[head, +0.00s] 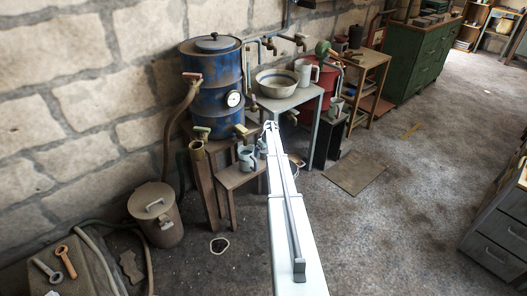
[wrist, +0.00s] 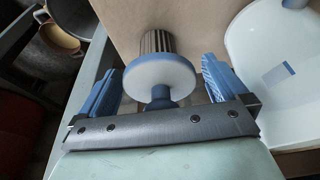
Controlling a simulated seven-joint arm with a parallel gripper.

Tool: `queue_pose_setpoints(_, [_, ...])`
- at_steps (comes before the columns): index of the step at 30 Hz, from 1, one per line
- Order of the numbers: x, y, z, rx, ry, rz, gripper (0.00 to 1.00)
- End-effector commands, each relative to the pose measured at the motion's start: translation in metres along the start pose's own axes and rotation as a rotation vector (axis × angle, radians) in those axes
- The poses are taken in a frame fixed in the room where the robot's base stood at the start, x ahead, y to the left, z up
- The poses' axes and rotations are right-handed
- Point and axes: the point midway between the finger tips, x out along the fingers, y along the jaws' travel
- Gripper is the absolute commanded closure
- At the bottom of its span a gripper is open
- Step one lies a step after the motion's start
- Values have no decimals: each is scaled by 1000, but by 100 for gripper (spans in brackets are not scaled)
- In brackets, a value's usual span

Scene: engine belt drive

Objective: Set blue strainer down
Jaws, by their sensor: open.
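The blue strainer (wrist: 160,75) has a blue stem, a pale disc with a blue rim and a dark ribbed cylinder. In the wrist view it is between the two blue fingers of my gripper (wrist: 160,66), with a visible gap on each side. My gripper is open. The ribbed end points toward a beige surface (wrist: 190,18); I cannot tell whether it touches it. In the head view my gripper (head: 270,126) is by the front of the small metal table (head: 294,99). I cannot make out the strainer there.
A pale bowl (wrist: 285,100) is close on the right in the wrist view. A tan-rimmed container (wrist: 60,38) is at upper left. In the head view, a white jug (head: 308,72) is on the table, a blue drum (head: 212,85) left of it. Open floor lies right.

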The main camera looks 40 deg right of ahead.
Motion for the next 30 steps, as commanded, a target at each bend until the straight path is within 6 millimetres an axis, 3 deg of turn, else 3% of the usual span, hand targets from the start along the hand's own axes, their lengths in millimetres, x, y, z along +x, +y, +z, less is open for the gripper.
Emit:
queue_pose_setpoints(6, [-2,0,-1,0,0,0,0])
queue_pose_setpoints(10, [-14,0,-1,0,1,1,0])
queue_pose_setpoints(24, [-96,0,0,0,2,1,0])
queue_pose_setpoints(30, [-116,0,0,0,1,1,0])
